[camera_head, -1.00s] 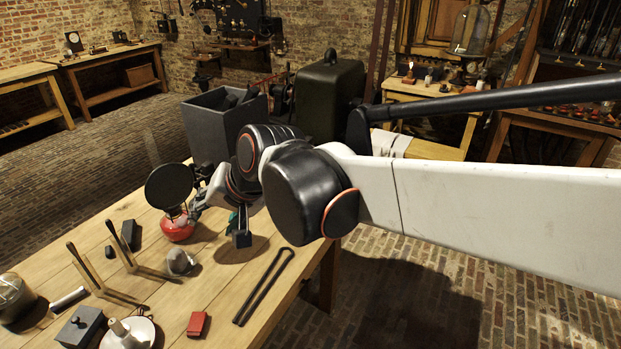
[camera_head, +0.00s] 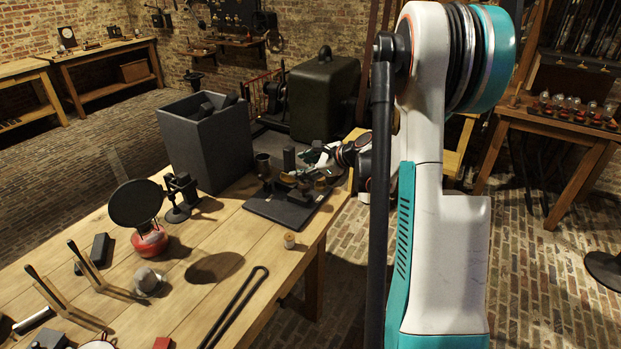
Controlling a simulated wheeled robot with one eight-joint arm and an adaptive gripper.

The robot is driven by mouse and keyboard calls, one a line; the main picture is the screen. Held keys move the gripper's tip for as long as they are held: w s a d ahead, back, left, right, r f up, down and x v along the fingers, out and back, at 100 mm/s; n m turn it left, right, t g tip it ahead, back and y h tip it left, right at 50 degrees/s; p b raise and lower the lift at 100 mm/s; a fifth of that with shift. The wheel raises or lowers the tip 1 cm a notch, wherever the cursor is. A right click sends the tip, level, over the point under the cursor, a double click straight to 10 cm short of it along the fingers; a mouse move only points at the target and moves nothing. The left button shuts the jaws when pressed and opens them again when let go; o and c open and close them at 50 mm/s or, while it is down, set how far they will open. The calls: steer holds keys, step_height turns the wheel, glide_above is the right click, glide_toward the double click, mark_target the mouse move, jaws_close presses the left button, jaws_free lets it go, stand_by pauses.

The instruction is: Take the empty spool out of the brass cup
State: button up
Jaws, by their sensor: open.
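A small dark brass cup (camera_head: 262,165) stands at the left back of a dark base board (camera_head: 277,209) near the table's far right corner. I cannot see into it, so I cannot tell whether a spool is inside. A small tan cylinder (camera_head: 289,240), perhaps a spool or cork, stands on bare wood in front of the board. My gripper (camera_head: 305,172) is small and partly lost among dark parts at the board's right side. It is open, to the right of the cup and apart from it. My arm comes down at the right.
A black disc (camera_head: 136,203) above a red burner (camera_head: 150,240) and a dark stand (camera_head: 181,197) are left of the board. A long dark pair of tongs (camera_head: 236,304) lies in front. The wood around the tan cylinder is clear.

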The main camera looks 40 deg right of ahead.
mark_target(324, 179)
steer(key=s+d+f+m+t+h, duration=0.1)
steer(key=s+d+f+m, duration=0.25)
steer(key=d, duration=0.45)
steer(key=s+d+f+m+t, duration=0.1)
steer(key=s+d+f+m, duration=0.15)
steer(key=d+f, duration=0.35)
steer(key=shift+m, duration=0.4)
steer(key=w, duration=0.2)
steer(key=w+f+b, duration=0.1)
steer(key=w, duration=0.2)
steer(key=w+f+b, duration=0.1)
steer(key=w, duration=0.1)
steer(key=shift+w+d+f, duration=0.2)
steer(key=shift+w+d, duration=0.1)
steer(key=shift+w, duration=0.1)
steer(key=b+x, duration=0.1)
steer(key=x, duration=0.1)
steer(key=b+x, duration=0.1)
steer(key=x, duration=0.2)
steer(key=shift+a+f, duration=0.15)
steer(key=shift+a, duration=0.1)
steer(key=c, duration=1)
